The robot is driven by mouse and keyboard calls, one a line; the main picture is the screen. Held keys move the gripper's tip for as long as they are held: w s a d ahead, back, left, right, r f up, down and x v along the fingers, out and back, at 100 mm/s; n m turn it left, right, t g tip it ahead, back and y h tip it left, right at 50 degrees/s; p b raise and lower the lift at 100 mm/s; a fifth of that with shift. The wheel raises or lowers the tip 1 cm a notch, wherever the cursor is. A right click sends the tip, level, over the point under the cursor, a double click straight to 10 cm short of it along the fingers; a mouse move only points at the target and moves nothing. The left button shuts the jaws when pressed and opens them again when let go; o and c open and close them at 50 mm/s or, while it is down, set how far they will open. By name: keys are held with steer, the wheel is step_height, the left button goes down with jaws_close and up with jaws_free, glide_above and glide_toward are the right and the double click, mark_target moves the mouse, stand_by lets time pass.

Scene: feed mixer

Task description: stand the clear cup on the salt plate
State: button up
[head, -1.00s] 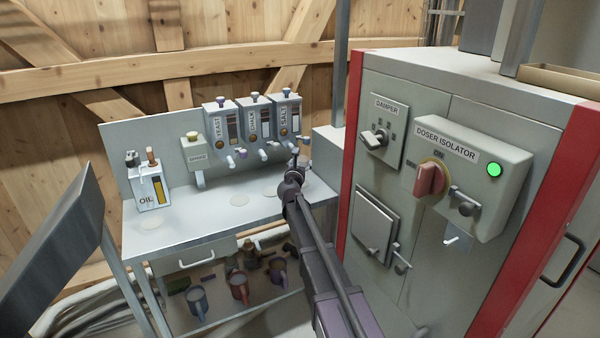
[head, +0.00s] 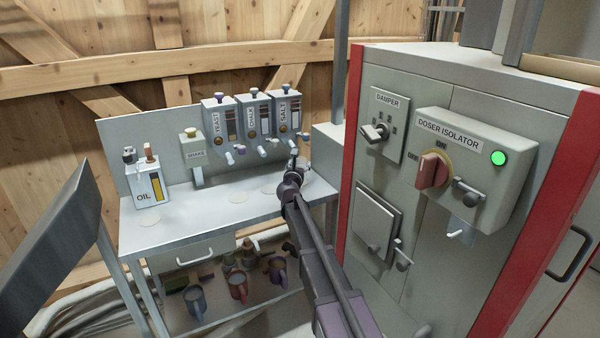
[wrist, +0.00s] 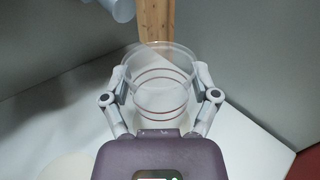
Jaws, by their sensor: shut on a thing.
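The clear cup (wrist: 158,95) shows in the wrist view, with thin red rings around it. My gripper (wrist: 160,92) has one finger on each side of its wall and is shut on it. The cup looks upright; I cannot tell whether its base touches the bench. In the head view my gripper (head: 293,160) is at the right end of the bench, in front of the SALT dispenser (head: 286,112). The cup is hard to make out there. The salt plate is largely hidden by my arm. A pale disc (wrist: 66,168) shows at the wrist view's lower left; which plate it is, I cannot tell.
The bench (head: 190,232) carries more pale discs (head: 237,197) and an OIL can (head: 147,188). Dispensers with protruding spouts hang behind, including YEAST (head: 219,122). Several mugs (head: 238,287) stand on the lower shelf. The grey cabinet with its DOSER ISOLATOR (head: 470,165) is close on the right.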

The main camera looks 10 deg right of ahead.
steer(key=shift+f, duration=0.55)
steer(key=shift+f+b, duration=0.15)
steer(key=shift+b, duration=0.25)
steer(key=o, duration=0.8)
steer(key=shift+c, duration=0.2)
steer(key=shift+r, duration=0.2)
steer(key=shift+s, duration=0.15)
steer(key=v, duration=1.1)
steer(key=shift+s+a, duration=0.2)
steer(key=shift+s, duration=0.15)
